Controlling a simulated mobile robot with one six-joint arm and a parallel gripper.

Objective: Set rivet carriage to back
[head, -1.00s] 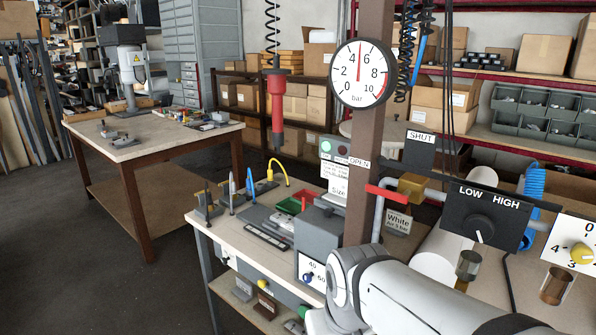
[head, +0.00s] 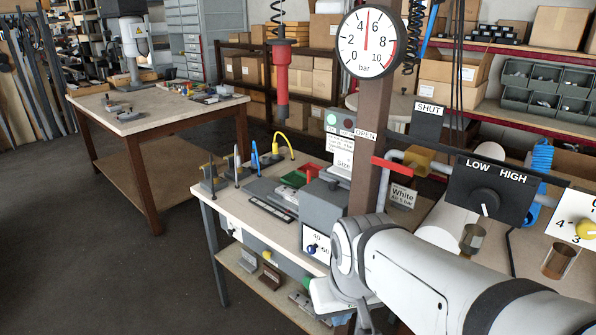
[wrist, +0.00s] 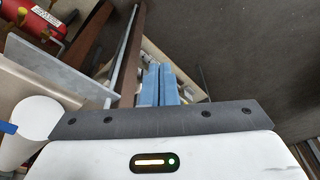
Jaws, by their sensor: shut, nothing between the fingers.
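No part is labelled as the rivet carriage, and I cannot tell which one it is. In the head view a small bench (head: 232,208) carries a grey block (head: 325,205), a black strip (head: 272,210), a green tray (head: 294,179) and several small upright tools at its left end. In the wrist view my gripper (wrist: 159,72) shows as two blue fingers side by side, shut and empty. It points towards a narrow strip with small parts, which I cannot identify. In the head view my gripper is hidden; my white arm bends down beside the bench's right part.
A brown post (head: 380,150) with a pressure gauge (head: 368,42) stands beside the bench. A red-handled valve (head: 405,167) and a LOW/HIGH knob panel (head: 490,190) are right of it. A red tool (head: 281,80) hangs above. Open floor (head: 120,260) lies left.

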